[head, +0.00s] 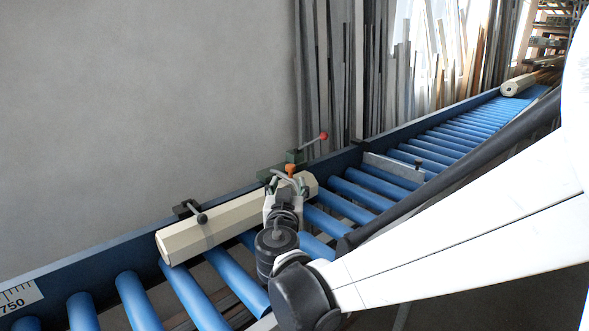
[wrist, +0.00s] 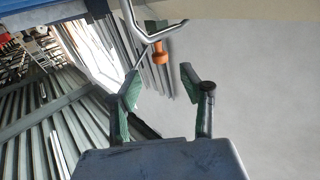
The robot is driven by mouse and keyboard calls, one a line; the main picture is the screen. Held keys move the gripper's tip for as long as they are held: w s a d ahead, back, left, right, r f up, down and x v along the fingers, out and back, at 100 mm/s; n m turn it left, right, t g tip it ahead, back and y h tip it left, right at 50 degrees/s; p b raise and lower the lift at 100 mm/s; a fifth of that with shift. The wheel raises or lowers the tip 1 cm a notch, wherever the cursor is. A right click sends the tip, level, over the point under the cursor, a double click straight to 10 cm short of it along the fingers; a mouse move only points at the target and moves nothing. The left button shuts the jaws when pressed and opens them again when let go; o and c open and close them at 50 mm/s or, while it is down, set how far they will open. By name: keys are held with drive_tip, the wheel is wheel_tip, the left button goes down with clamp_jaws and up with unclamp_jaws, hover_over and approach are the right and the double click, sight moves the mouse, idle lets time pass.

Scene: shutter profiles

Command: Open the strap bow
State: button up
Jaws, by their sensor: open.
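My gripper (head: 286,186) is over the right part of a cream profile (head: 212,227) that lies on the blue rollers. In the wrist view my gripper (wrist: 160,84) is open, its green-padded fingers apart with nothing between them. A bent metal rod (wrist: 131,35), seemingly the strap bow, crosses the top of that view just beyond the fingertips. An orange knob (wrist: 160,52) shows beside the rod, in line with the gap between the fingers. The orange knob also shows in the head view (head: 291,169), just above my gripper. My gripper hides much of the bow there.
A lever with a red ball (head: 323,136) rises behind the profile. A black clamp (head: 190,209) sits at the profile's left part. A grey plate (head: 393,168) stands across the rollers to the right. Another cream roll (head: 518,85) lies at the far end.

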sight(290, 171)
drive_tip(key=w, duration=0.8)
drive_tip(key=shift+w+d+p, duration=0.25)
drive_tip(key=shift+w+p, duration=0.05)
drive_tip(key=shift+w, duration=0.1)
clamp_jaws()
